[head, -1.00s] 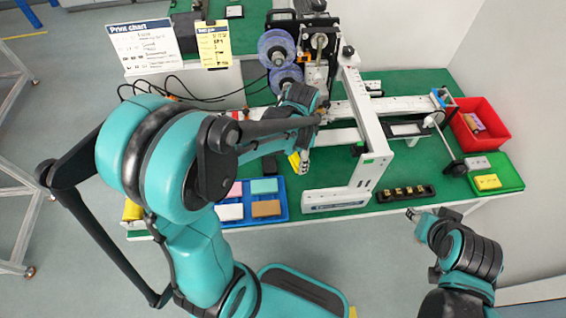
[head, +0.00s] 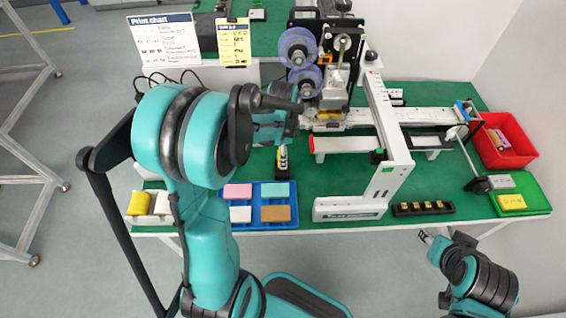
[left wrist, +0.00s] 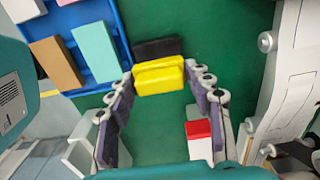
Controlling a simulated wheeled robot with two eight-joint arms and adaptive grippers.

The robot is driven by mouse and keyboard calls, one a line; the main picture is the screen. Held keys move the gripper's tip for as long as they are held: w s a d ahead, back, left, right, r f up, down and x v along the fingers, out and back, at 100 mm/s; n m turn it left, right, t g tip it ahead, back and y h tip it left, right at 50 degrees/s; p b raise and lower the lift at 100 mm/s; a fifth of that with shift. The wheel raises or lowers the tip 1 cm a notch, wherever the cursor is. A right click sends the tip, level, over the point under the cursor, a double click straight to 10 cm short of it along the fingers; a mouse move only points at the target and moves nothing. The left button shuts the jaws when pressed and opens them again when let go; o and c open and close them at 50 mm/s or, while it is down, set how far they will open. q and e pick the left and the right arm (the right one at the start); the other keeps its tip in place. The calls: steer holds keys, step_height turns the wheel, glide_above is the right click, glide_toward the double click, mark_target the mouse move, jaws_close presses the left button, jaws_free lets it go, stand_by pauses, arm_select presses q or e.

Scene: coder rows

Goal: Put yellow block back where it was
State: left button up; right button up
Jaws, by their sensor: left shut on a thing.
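The yellow block (left wrist: 160,78) is between the fingertips of my left gripper (left wrist: 163,84) in the left wrist view. The gripper is shut on it, above the green table. A dark block (left wrist: 158,48) shows just beyond the yellow block; I cannot tell whether they touch. In the head view my left gripper (head: 283,158) hangs right of the blue tray (head: 256,204), and its arm hides most of the held block. My right gripper (head: 427,237) is off the front edge of the table; its fingers are too small to judge.
The blue tray holds pink, teal, white and brown blocks. The white printing machine (head: 384,150) stands to the right. A black strip (head: 422,208), a red bin (head: 520,158) and a green tray (head: 540,200) with a grey and another yellow block lie further right.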

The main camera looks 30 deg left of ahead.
arm_select(q)
steer(key=shift+f+b, duration=0.9)
steer(key=shift+f, duration=1.05)
steer(key=shift+f, duration=0.2)
steer(key=o, duration=1.2)
steer(key=shift+c, duration=0.2)
steer(key=shift+r, duration=0.1)
